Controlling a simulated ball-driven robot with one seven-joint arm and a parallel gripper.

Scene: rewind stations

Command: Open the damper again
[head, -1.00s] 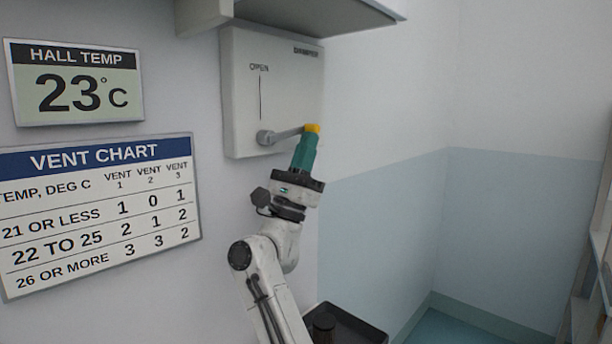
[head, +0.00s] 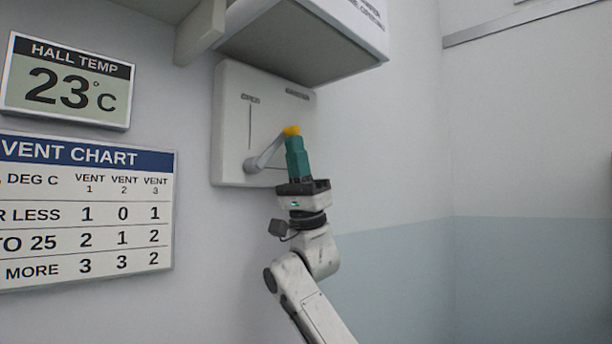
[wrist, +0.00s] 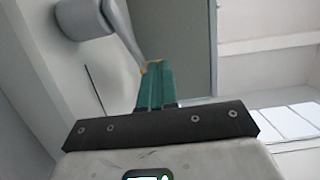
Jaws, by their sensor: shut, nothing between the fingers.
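The damper box (head: 228,125) is a pale wall panel with an OPEN label and a vertical line. Its grey lever (head: 266,157) slants up and right from a round pivot at the lower left. The lever also shows in the wrist view (wrist: 122,28), with its thick pivot at top left. A yellow piece (head: 292,130) sits where the lever's outer end meets my fingertips. My gripper (head: 293,140) has teal fingers pointing up, shut with nothing between them, at the lever's outer end. Whether they press on the lever is hard to tell.
A wall cabinet (head: 305,45) juts out just above the damper box. The hall temperature display (head: 68,82) reads 23°C. The vent chart (head: 85,210) hangs below it. The wall to the right is bare.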

